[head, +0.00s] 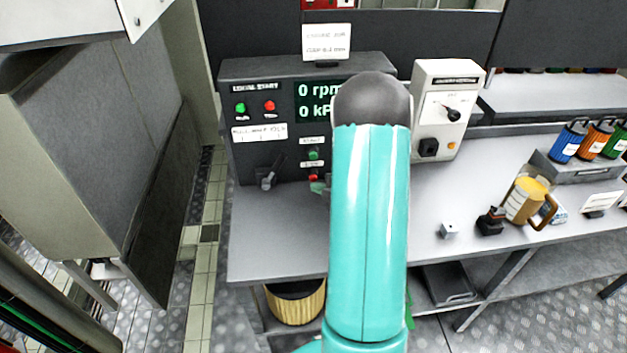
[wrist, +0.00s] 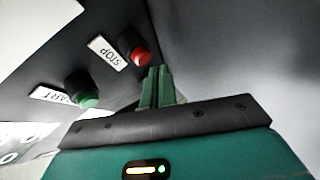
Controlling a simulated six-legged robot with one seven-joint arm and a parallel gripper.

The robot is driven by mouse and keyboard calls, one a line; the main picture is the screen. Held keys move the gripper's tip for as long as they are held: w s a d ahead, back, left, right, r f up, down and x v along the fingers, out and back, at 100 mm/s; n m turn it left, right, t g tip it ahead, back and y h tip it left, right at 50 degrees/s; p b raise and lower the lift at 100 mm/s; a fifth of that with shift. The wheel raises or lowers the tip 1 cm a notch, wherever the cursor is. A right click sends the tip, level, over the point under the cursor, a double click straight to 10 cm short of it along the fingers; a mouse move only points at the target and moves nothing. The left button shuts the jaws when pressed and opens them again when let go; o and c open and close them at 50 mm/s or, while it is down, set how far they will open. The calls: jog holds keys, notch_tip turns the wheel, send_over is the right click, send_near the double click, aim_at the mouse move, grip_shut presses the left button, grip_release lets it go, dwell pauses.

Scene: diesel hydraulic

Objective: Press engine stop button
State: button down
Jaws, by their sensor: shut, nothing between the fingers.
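The red stop button (wrist: 139,54) sits beside a white label reading STOP on the dark panel, at upper middle in the wrist view. In the head view the red button (head: 314,177) is small, low on the console and left of my arm. My gripper (wrist: 157,72) is shut and empty, its green fingertips right beside the red button. I cannot tell whether they touch it. In the head view my gripper (head: 319,188) is mostly hidden behind my arm. The green start button (wrist: 84,96) is below left of the stop button, by its label.
The console (head: 300,70) has a display (head: 316,100) reading "0 rpm", partly hidden by my arm. At its left are another green button (head: 240,108) and red button (head: 269,105). A lever (head: 268,181) is left of the stop button. A white switch box (head: 440,100) stands right.

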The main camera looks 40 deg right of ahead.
jog(key=shift+s+a, duration=0.75)
jog(key=shift+s, duration=0.3)
jog(key=shift+s+a, duration=0.7)
jog(key=shift+s, duration=0.3)
